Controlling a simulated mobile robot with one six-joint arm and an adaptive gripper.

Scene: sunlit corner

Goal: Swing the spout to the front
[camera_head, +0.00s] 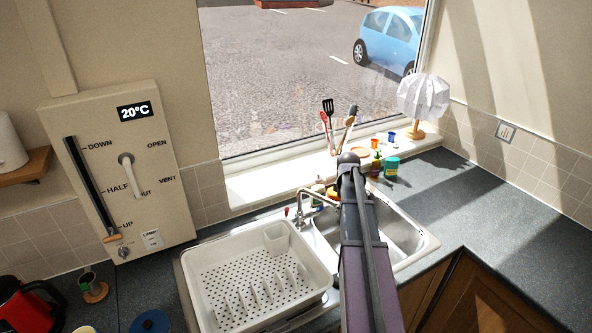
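The metal tap stands at the back rim of the sink (431,243), near the corner of the white dish rack. Its spout (318,194) rises and arches to the right, and its far end passes close to or behind my arm. A small red-topped part shows just left of the tap. My arm reaches up from the bottom of the picture across the sink and ends in a dark rounded joint near the window sill. My gripper does not show; I cannot see whether anything touches the spout.
The white dish rack (207,293) fills the left side of the sink unit. Bottles and a green-lidded tub (391,167) stand behind the sink. Utensils (327,122) and a lamp (424,97) are by the window. A wall panel (120,170) with levers is left. The right worktop is clear.

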